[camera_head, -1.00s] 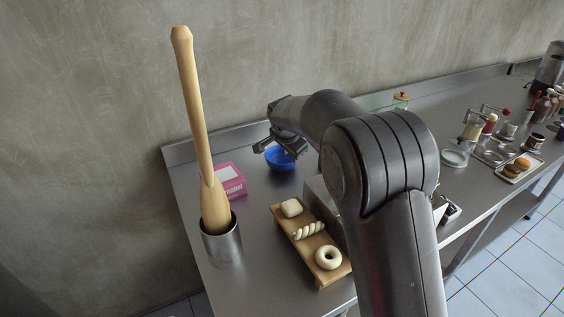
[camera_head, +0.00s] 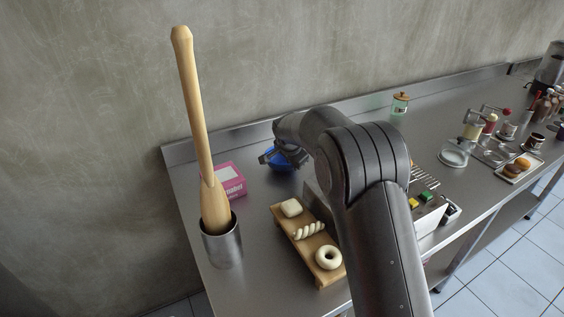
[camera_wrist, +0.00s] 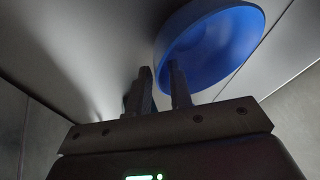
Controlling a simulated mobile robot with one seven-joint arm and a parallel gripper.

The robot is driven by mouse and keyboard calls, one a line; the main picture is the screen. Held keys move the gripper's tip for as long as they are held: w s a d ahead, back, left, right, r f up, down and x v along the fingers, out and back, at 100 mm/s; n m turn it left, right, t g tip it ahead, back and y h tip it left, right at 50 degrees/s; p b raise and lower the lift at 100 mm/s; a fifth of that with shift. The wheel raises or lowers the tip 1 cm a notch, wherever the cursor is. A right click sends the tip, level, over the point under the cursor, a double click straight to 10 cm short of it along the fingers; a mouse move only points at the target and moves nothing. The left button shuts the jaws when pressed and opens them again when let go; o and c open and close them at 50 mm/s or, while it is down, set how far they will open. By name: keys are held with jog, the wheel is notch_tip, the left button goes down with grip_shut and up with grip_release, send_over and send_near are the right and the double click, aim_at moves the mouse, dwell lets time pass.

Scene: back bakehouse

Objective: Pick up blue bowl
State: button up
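The blue bowl (camera_head: 281,163) stands on the steel counter near the wall, partly covered by my gripper. In the wrist view the bowl (camera_wrist: 215,45) fills the upper right, with its inside showing. My gripper (camera_wrist: 160,75) has its two fingers a little apart, with a narrow gap between them. The right finger overlaps the bowl's near left edge and the left finger is just outside it. Contact with the rim is not clear. In the head view my gripper (camera_head: 280,158) is over the bowl, its fingertips mostly hidden.
A pink box (camera_head: 230,181) and a metal canister (camera_head: 222,246) holding a tall wooden pin (camera_head: 196,115) stand to the left. A wooden board (camera_head: 319,268) with dough pieces lies in front. A lidded jar (camera_head: 400,104) stands behind.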

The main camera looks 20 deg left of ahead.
grip_shut()
